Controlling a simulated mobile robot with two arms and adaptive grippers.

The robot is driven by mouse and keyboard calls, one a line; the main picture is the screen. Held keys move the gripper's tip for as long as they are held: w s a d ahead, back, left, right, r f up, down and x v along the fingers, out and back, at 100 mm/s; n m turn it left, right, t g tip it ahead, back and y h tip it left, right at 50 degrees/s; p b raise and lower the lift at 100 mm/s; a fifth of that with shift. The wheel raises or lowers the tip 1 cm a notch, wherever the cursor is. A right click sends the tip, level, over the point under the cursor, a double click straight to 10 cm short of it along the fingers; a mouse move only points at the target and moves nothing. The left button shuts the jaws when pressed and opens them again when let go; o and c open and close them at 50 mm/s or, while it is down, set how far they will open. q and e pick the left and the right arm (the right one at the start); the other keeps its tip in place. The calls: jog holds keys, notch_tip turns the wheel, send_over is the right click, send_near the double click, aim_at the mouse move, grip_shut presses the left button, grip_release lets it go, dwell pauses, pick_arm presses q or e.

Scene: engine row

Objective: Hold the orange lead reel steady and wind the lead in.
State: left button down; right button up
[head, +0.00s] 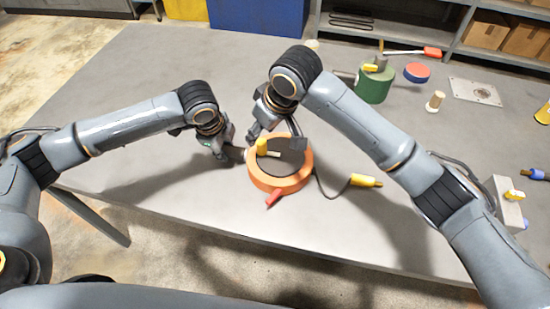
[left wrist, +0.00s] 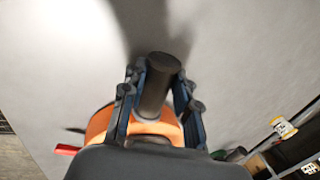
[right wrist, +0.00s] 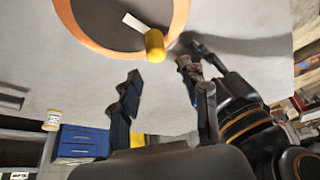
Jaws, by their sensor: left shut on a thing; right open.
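The orange lead reel (head: 264,182) lies flat near the table's front edge, with a dark centre and a yellow crank knob (head: 262,147) on a pale arm. A red tab (head: 273,199) sticks out at its front. My left gripper (head: 234,152) is at the reel's left side, shut on its dark handle, a stubby cylinder between the fingers in the left wrist view (left wrist: 157,85). My right gripper (head: 275,138) is open over the reel's far side. In the right wrist view the knob (right wrist: 155,46) is just beyond the open fingertips. The dark lead runs right to a yellow plug (head: 365,181).
A green drum (head: 373,85), a red and blue disc (head: 417,72), a wooden peg (head: 435,101) and a metal plate (head: 475,91) stand at the back right. A grey switch box (head: 507,205) is at the right. The table's left part is clear.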

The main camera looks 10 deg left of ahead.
aim_at(263, 143)
jog(key=shift+f, duration=2.35)
jog(key=c, duration=0.8)
